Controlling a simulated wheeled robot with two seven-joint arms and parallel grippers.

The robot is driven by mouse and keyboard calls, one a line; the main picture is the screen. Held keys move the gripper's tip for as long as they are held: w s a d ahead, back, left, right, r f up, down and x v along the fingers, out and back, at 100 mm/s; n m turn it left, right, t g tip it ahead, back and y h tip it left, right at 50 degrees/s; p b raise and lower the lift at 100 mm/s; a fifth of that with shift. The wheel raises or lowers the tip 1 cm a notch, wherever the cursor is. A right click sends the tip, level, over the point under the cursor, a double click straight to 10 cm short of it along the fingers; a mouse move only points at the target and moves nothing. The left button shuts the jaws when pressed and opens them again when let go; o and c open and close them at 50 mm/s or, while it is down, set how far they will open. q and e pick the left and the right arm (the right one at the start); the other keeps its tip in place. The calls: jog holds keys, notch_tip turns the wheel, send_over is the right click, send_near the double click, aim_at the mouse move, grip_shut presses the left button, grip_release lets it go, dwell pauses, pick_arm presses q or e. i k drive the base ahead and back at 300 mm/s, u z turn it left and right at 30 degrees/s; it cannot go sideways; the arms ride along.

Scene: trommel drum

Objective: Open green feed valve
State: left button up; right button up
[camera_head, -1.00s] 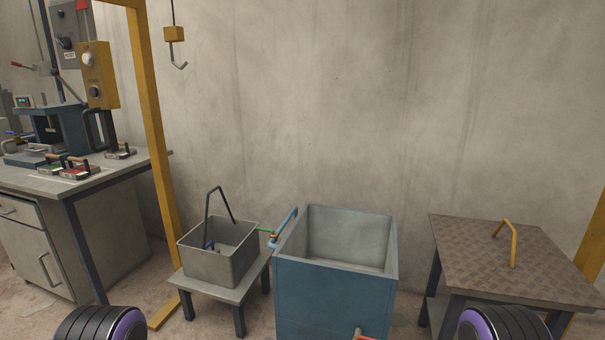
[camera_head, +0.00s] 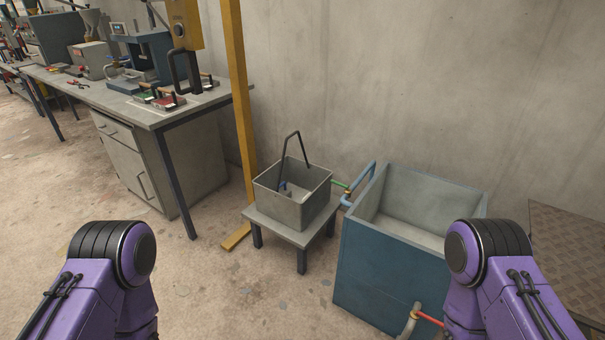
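The green feed valve handle (camera_head: 341,185) is a small green lever on the blue pipe (camera_head: 359,186) at the back left corner of the blue tank (camera_head: 390,272). It sits between the tank and a grey square bin. A red lever (camera_head: 429,318) shows on a pipe low at the tank's front. My two purple arms show at the lower left and lower right, well short of the green handle. Neither gripper shows in the view.
The grey bin (camera_head: 291,207) with a black handle stands on a low stand (camera_head: 280,231) left of the tank. A yellow post (camera_head: 239,110) rises behind it. A workbench (camera_head: 155,116) is at left, a metal-topped table (camera_head: 567,255) at right. Floor at lower middle is clear.

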aim_at(339, 184)
jog(key=u, duration=0.3)
jog(key=i, duration=1.05)
jog(key=z, duration=0.55)
jog(key=i, duration=0.55)
jog(key=z, duration=0.4)
